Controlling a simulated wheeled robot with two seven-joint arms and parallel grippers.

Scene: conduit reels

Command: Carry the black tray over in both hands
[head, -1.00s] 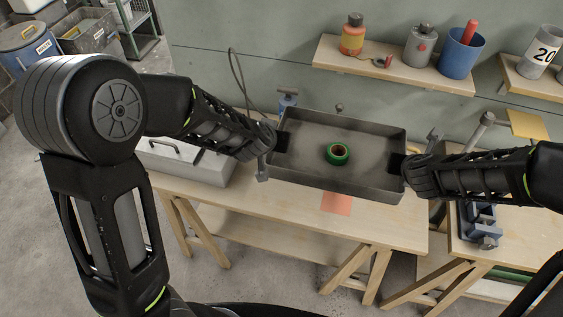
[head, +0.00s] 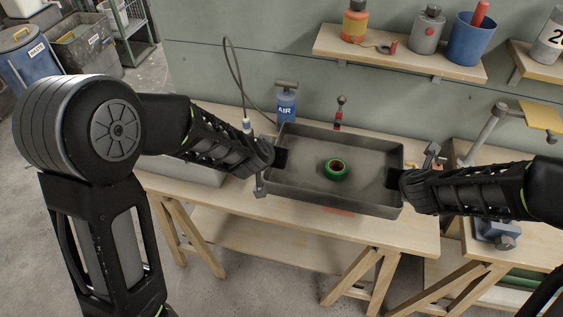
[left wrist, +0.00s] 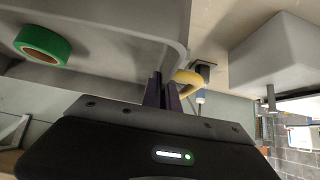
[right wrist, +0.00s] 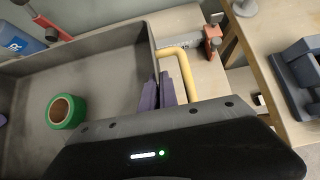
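The black tray (head: 300,193) is a shallow, dark grey rectangular box, roughly level over the workbench. A green tape roll (head: 336,169) lies inside it near the middle. My left gripper (head: 280,158) is at the tray's left end and my right gripper (head: 394,178) at its right end. In the left wrist view the fingers (left wrist: 164,92) close at the tray's end wall, beside a yellow handle (left wrist: 187,80). In the right wrist view the fingers (right wrist: 158,92) straddle the wall beside another yellow handle (right wrist: 181,58). I cannot tell whether the tray touches the bench.
The wooden workbench (head: 385,233) lies below, with a reddish mat (head: 338,212) mostly covered by the tray. A blue AIR bottle (head: 286,105) and a red-based lever (head: 339,115) stand behind it. A grey case is at left. A shelf (head: 400,63) hangs above; a second bench is at right.

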